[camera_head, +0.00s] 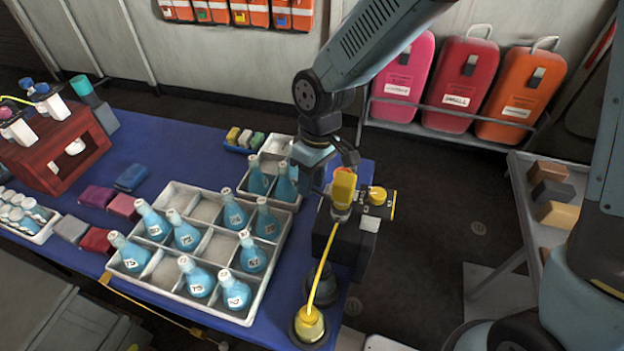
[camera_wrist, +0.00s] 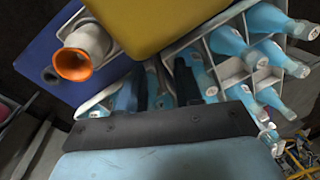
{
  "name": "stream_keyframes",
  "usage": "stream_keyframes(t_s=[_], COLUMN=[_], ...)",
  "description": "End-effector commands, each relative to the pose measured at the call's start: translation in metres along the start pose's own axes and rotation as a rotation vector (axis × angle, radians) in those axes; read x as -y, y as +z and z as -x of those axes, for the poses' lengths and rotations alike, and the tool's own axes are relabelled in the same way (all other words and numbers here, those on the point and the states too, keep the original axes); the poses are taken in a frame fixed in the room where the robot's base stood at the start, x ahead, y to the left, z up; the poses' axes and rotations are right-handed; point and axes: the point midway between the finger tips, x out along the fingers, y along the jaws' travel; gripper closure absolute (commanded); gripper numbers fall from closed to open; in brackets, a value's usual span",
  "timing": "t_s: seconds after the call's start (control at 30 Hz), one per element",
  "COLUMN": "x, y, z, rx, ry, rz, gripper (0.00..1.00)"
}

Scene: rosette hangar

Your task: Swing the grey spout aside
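The grey spout (camera_wrist: 88,42) shows in the wrist view at the upper left, with an orange rim around its open end. A large yellow block (camera_wrist: 150,20) is close to the camera beside it. In the head view, a dark box (camera_head: 345,240) with a yellow block (camera_head: 343,188) on it stands at the table's right end; I cannot clearly make out the spout there. My gripper (camera_head: 318,172) is just left of this yellow block. In the wrist view its two dark fingers (camera_wrist: 160,72) are apart with nothing between them, and the spout is to their left.
A white divided crate (camera_head: 205,212) with several blue bottles stands on the blue table left of my gripper. A yellow hose (camera_head: 323,265) runs down from the box to a round yellow-topped fitting (camera_head: 309,325). A red rack (camera_head: 62,150) stands far left.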

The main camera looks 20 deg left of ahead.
Motion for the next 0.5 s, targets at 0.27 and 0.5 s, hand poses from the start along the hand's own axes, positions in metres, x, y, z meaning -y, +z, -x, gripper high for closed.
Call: stream_keyframes(t_s=[0.27,0.5], x=[-0.001,-0.001], y=[-0.001,-0.001], z=[0.031,0.079], rx=[-0.005,-0.004], ry=[0.002,0.003], rz=[-0.001,-0.002], gripper=[0.65,0.65])
